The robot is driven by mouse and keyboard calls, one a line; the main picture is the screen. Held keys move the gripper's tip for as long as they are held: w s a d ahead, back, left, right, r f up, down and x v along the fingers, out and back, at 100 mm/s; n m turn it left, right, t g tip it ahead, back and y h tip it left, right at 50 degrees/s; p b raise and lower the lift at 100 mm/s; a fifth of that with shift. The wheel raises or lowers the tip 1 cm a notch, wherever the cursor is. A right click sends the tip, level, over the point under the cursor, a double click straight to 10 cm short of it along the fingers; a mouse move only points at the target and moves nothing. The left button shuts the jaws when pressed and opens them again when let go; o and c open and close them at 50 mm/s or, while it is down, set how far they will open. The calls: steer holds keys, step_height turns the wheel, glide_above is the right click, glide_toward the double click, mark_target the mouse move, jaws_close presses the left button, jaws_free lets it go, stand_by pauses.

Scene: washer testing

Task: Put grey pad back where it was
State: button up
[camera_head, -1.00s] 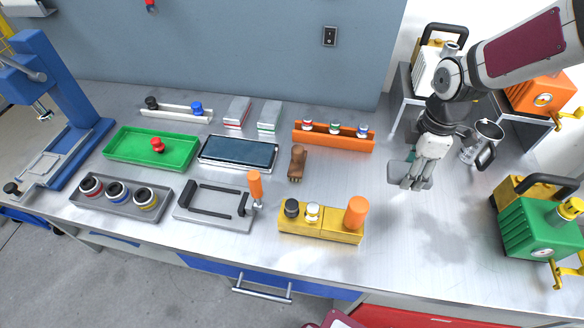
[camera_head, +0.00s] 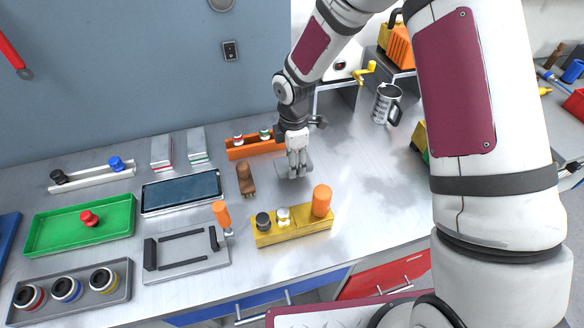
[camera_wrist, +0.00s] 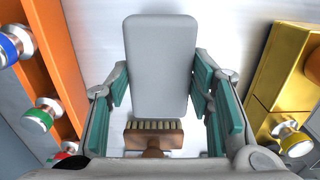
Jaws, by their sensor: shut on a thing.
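The grey pad (camera_wrist: 160,65) is a flat, pale block with rounded corners. It lies between the teal-lined fingers of my gripper (camera_wrist: 165,95), which is shut on it. In the head view my gripper (camera_head: 297,172) points down over the bench, with part of the pad (camera_head: 284,172) showing at its fingers. I cannot tell whether the pad touches the bench. A wooden brush (camera_head: 245,179) lies just left of my gripper; in the wrist view the brush (camera_wrist: 153,137) shows beyond the pad's lower end.
An orange rack (camera_head: 245,152) with small bottles stands behind my gripper, and a yellow block (camera_head: 290,233) with knobs stands in front. A tablet-like tray (camera_head: 181,192) and a grey clamp frame (camera_head: 182,265) lie left. Bare bench (camera_head: 375,165) extends right, with a metal mug (camera_head: 386,103) at the back.

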steer(key=shift+f, duration=1.6)
steer(key=shift+f, duration=0.15)
steer(key=o, duration=1.1)
